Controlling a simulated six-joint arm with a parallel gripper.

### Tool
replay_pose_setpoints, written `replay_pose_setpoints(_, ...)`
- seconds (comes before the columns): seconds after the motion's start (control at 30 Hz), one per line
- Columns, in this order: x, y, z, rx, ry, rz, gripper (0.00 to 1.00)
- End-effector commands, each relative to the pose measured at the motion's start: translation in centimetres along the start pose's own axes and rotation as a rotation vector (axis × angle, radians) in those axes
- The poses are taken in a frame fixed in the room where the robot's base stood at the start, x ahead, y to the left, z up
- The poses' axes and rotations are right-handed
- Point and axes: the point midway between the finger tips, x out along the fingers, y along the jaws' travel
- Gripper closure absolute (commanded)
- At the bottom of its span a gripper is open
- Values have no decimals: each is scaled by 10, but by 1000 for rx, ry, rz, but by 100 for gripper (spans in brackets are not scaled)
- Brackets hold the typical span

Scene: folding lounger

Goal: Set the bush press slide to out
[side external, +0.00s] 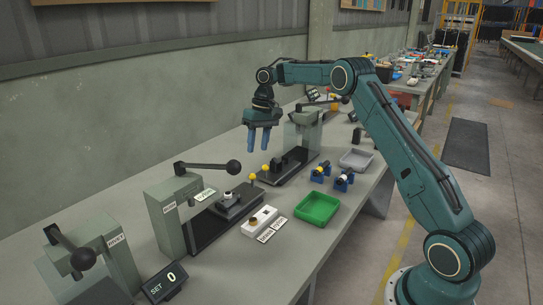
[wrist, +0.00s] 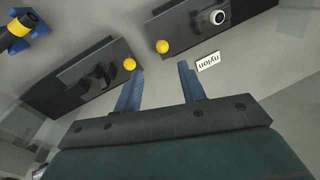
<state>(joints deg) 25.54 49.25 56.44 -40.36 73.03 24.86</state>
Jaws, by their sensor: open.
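A grey-green press (side external: 167,222) with a black lever stands mid-bench; its small label may read "bush", but I cannot be sure. Its dark slide track (side external: 212,232) carries a metal fixture with a ring (side external: 232,199), which also shows in the wrist view (wrist: 217,17). A yellow knob (side external: 252,179) is at the track's end, also in the wrist view (wrist: 163,47). A second yellow knob (side external: 265,168) belongs to the farther press's track (side external: 292,170). My gripper (side external: 258,150) is open and empty, pointing down above the knobs; its fingers (wrist: 161,72) are apart in the wrist view.
A farther press (side external: 303,132) and a nearer press (side external: 92,255) stand along the wall. A green tray (side external: 317,208), grey tray (side external: 356,159), blue holders (side external: 343,180) and a white button box (side external: 259,220) lie on the right. A "SET 0" display (side external: 164,282) is in front.

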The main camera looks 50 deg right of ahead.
Motion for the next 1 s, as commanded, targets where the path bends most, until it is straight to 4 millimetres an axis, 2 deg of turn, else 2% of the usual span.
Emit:
replay_pose_setpoints(0.5, -19, 1, 0, 0, 1, 0, 60)
replay_pose_setpoints(1.0, -23, 2, 1, 1, 1, 6, 60)
